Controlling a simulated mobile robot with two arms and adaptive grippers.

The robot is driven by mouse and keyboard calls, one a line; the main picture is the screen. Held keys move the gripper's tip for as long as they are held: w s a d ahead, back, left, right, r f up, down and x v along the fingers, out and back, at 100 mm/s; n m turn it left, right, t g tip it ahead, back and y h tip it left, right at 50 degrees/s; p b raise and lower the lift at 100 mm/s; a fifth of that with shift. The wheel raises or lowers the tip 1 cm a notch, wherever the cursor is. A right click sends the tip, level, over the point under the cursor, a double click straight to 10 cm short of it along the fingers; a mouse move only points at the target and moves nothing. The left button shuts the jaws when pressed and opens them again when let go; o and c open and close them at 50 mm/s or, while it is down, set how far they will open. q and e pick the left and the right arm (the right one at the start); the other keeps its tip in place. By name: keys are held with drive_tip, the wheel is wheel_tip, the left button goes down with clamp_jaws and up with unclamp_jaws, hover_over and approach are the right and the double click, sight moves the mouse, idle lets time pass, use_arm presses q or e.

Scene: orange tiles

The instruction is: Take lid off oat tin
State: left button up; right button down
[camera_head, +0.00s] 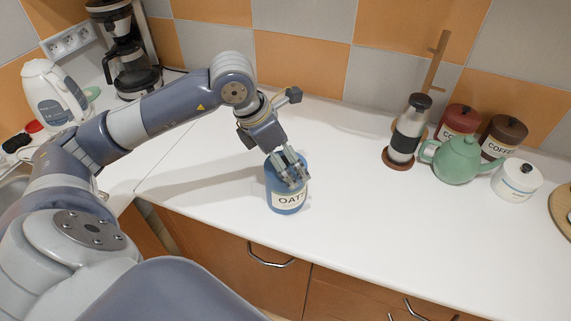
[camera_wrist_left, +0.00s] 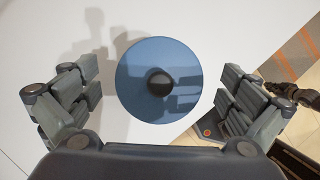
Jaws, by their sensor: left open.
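The blue oat tin (camera_head: 286,202) stands upright on the white counter, with a label reading "OAT" on its front. Its round blue lid (camera_wrist_left: 135,85) with a dark knob (camera_wrist_left: 159,82) shows from above in the left wrist view. The lid appears to be on the tin. My left gripper (camera_head: 294,174) is above the tin, pointing down, with its fingers over the top. In the left wrist view the fingers of my left gripper (camera_wrist_left: 160,105) are spread wide on either side of the lid, with gaps between. The fingers partly hide the lid in the head view.
A green teapot (camera_head: 456,160), red tin (camera_head: 459,120), brown-lidded coffee tin (camera_head: 502,135), white pot (camera_head: 516,179) and French press (camera_head: 407,135) stand at the right. A kettle (camera_head: 54,95) and coffee maker (camera_head: 128,55) stand at the left. The counter (camera_head: 355,215) around the oat tin is clear.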

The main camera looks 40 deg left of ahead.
use_arm(q)
drive_tip(key=c, duration=0.8)
drive_tip(key=shift+r, duration=0.15)
drive_tip(key=shift+r+b, duration=0.4)
drive_tip(key=shift+r, duration=1.35)
drive_tip(key=s+d+b, duration=0.3)
drive_tip(key=s, duration=0.1)
drive_tip(key=s+d+b, duration=0.3)
drive_tip(key=s+d, duration=0.1)
drive_tip(key=s+d+r+b, duration=0.1)
drive_tip(key=s+d+b, duration=0.2)
drive_tip(key=d, duration=0.1)
drive_tip(key=shift+s+r, duration=0.1)
drive_tip(key=shift+s, duration=0.3)
